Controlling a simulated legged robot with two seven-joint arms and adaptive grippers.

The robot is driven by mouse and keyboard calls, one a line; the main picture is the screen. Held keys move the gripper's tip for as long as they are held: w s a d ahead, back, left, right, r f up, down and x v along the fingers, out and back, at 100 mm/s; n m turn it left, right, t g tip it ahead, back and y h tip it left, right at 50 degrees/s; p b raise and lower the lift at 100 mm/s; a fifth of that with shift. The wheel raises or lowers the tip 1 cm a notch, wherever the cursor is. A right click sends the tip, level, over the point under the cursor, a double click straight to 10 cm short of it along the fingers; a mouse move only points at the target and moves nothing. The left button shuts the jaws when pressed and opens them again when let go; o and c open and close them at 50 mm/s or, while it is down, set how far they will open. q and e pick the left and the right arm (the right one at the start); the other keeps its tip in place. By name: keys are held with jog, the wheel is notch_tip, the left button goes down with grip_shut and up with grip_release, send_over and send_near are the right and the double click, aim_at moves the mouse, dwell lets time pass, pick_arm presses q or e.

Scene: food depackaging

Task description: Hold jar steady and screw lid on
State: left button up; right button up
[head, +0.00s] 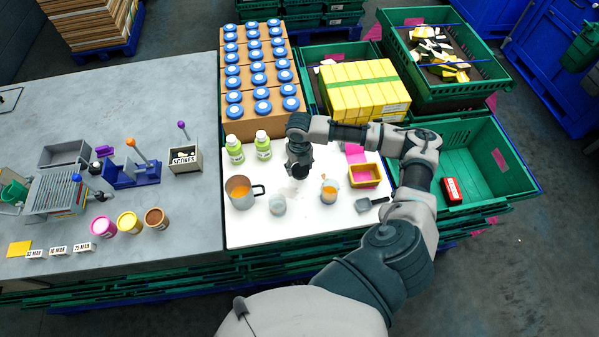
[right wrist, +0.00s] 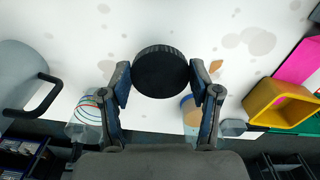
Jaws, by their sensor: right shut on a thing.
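My right gripper (head: 299,172) is above the white board, between and behind two clear jars. In the right wrist view the gripper (right wrist: 160,80) is shut on a round black lid (right wrist: 161,71) with a ribbed edge. The empty-looking jar (head: 278,205) stands open at the front left of the gripper; it also shows in the wrist view (right wrist: 83,122). The jar with orange contents (head: 329,191) stands to the right; it is partly hidden behind a finger in the wrist view (right wrist: 190,115). The lid is apart from both jars. My left gripper is not in view.
A yellow-rimmed pink tray (head: 364,175) and a grey scoop (head: 371,204) lie right. Blue-lidded jars (head: 261,80) fill a box behind. The board's front (head: 300,232) is clear.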

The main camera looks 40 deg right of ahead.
aim_at(299, 169)
notch_tip(299, 169, up, 6)
jog(key=shift+f, duration=0.1)
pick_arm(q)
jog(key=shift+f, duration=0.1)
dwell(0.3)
